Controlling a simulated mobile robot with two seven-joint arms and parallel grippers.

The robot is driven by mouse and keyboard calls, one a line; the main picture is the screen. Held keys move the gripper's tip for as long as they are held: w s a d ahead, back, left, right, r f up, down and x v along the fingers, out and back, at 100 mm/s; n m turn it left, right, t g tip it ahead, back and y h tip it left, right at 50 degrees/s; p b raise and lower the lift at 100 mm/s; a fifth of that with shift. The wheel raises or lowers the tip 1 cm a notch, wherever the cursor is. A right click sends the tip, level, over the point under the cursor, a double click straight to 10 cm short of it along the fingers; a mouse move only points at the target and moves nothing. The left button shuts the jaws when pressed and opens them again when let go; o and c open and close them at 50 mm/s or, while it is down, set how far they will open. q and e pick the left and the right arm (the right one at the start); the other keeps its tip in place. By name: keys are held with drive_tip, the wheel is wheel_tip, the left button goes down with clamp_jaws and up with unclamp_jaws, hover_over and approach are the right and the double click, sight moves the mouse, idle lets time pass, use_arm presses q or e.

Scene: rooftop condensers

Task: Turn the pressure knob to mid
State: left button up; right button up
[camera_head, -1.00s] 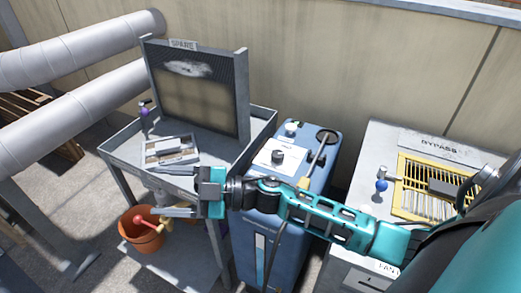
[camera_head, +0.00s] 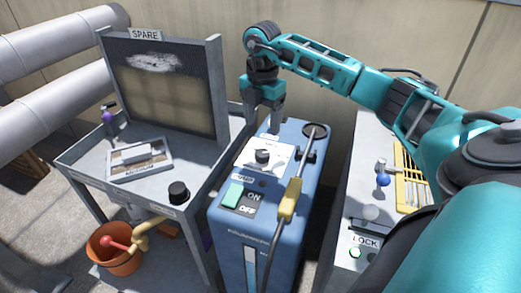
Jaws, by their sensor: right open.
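A black knob (camera_head: 262,157) sits on a white dial plate (camera_head: 281,157) on top of the blue machine (camera_head: 281,238). The plate's markings are too small to read, so I cannot tell the knob's setting. My right gripper (camera_head: 264,122) points down with its fingers apart and empty. It is just behind and above the knob, and it does not appear to touch it. My left gripper is not in view.
The blue machine also carries a green ON/OFF switch (camera_head: 233,194) and a yellow-handled wand (camera_head: 290,200). A grey cart (camera_head: 90,159) at left holds a SPARE panel, a small tray and another black knob (camera_head: 178,192). An orange bucket (camera_head: 115,250) stands below.

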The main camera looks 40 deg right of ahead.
sight(262, 153)
wheel_tip(262, 153, down, 9)
drive_tip(key=shift+f+b, duration=0.2)
drive_tip(key=shift+b, duration=0.7)
drive_tip(key=shift+f, duration=0.35)
drive_tip(key=c, duration=1.1)
